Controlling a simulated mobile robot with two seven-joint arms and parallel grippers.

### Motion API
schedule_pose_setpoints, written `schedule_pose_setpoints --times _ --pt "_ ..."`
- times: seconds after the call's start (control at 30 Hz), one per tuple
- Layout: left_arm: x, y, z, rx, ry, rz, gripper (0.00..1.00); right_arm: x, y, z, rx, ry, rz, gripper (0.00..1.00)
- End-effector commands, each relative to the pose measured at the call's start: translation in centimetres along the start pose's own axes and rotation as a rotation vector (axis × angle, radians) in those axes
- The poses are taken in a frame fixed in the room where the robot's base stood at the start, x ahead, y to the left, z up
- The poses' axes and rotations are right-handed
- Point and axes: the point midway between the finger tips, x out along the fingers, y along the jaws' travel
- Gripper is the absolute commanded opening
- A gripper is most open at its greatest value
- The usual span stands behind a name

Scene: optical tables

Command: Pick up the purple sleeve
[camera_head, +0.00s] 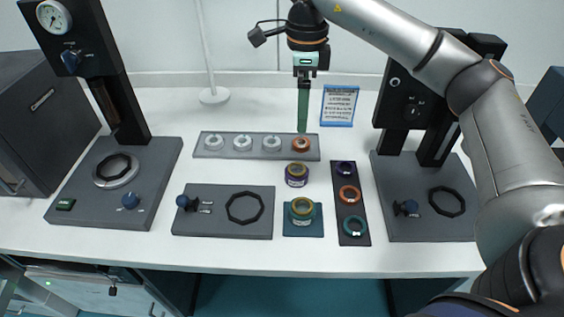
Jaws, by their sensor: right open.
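A short purple cylinder (297,176) with a yellowish ring-shaped top stands upright on the white table, just in front of the long grey tray. My right gripper (303,128) hangs pointing down behind the purple cylinder, over the grey tray's right part. It is open and empty, seen edge-on, so its gap is hidden. My left gripper is not in view.
The grey tray (228,152) holds several white rings and an orange one. The dark tray (353,239) also holds orange and teal rings. A blue-framed sign (339,106) and tall black devices (112,100) stand around.

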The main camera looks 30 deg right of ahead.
Motion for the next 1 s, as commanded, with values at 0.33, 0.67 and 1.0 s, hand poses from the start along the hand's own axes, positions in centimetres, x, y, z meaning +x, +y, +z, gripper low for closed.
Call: schedule_pose_setpoints --times 0.33,0.67,1.0 --pt "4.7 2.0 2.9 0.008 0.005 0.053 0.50 7.2 0.1 0.1 -0.001 -0.001 0.002 1.00" --pt "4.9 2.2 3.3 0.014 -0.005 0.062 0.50 11.3 0.1 0.0 0.000 0.002 0.004 1.00" --pt "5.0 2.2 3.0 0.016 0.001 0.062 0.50 15.0 0.0 0.1 -0.001 -0.001 0.003 1.00"
